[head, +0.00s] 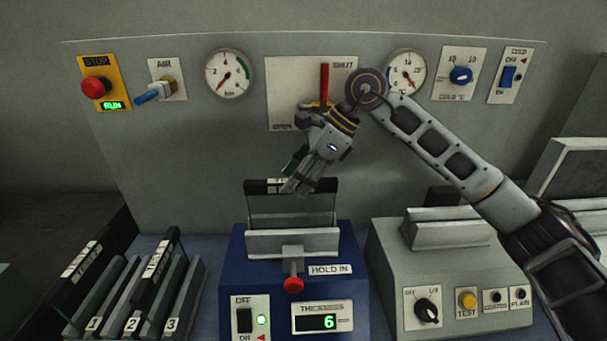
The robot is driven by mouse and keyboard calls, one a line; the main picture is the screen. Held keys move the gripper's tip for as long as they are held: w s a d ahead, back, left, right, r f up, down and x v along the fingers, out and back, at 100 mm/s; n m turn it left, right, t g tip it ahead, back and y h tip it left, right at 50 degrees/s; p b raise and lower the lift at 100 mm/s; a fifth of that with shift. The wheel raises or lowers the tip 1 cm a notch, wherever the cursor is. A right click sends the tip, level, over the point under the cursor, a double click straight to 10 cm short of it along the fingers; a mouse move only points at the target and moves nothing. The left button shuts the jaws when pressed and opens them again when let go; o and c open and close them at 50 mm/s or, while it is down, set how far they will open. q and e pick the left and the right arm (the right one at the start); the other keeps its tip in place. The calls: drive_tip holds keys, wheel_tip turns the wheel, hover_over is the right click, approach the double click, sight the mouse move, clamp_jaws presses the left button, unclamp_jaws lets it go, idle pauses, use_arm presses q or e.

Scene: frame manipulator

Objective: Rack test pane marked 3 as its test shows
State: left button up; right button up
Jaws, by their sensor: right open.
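A clear pane (290,207) with a dark top strip and a white label stands upright in the blue thickness tester (235,285). Its mark is partly covered and I cannot read it. The tester's display (315,322) reads 6 and its small lamp glows green. My right gripper (297,186) is open, fingers pointing down, at the right part of the pane's top strip; I cannot tell whether it touches. The rack (108,304) at lower left has slots marked 1, 2 and 3. Dark-topped labelled panes (162,255) stand in it. My left gripper is out of view.
A grey tester (455,270) with a knob, a yellow TEST button (466,299) and a PLAIN indicator stands at right. The back panel carries a red stop button (96,88), gauges, a blue air valve and a red lever (324,84) up at SHUT, close to my right arm.

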drive_tip(key=shift+a+f+b, duration=0.3)
drive_tip(key=shift+a+f, duration=0.05)
drive_tip(key=shift+f, duration=0.25)
drive_tip(key=shift+a+f, duration=0.3)
drive_tip(key=shift+f, duration=0.05)
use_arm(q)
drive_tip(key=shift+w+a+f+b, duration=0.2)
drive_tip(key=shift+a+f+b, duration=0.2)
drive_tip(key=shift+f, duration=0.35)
use_arm(e)
drive_tip(key=shift+a+f, duration=0.1)
drive_tip(key=shift+f, duration=0.05)
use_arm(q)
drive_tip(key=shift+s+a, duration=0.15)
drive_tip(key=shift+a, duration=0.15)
use_arm(e)
clamp_jaws()
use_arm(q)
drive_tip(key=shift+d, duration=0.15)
